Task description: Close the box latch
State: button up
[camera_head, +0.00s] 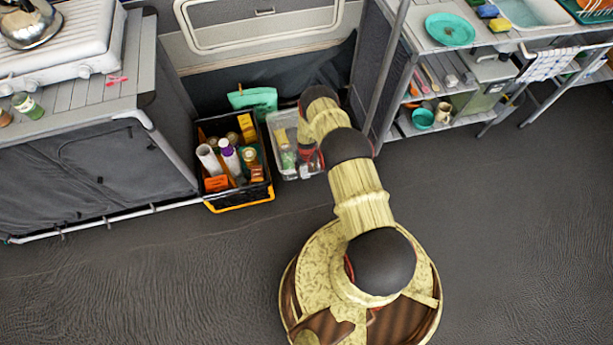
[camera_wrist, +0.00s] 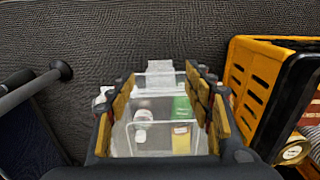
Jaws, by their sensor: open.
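A clear plastic box (camera_head: 276,120) with bottles inside stands on the floor, partly hidden by my arm in the head view. In the wrist view the box (camera_wrist: 152,154) lies below and between my fingers. A pale translucent flap (camera_wrist: 160,66), which looks like the box latch, sticks out at the far end of the box. I cannot tell its exact angle. My gripper (camera_wrist: 160,84) is open, with its yellow-padded fingers on either side of the box view and nothing held. In the head view the gripper (camera_head: 308,156) is over the box, mostly covered by the arm.
A black and orange crate (camera_head: 240,200) full of bottles stands close beside the box; its orange wall (camera_wrist: 250,85) shows at right in the wrist view. A shelf unit (camera_head: 450,95) stands to the right, a grey counter (camera_head: 95,105) to the left. The front floor is clear.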

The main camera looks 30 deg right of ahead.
aim_at(307, 175)
notch_tip(307, 175, down, 7)
jog(key=b, duration=0.2)
jog(key=shift+s+r+b, duration=0.1)
jog(key=shift+r+b, duration=0.05)
jog(key=shift+b, duration=0.15)
jog(key=shift+c, duration=1)
jog(key=c, duration=0.9)
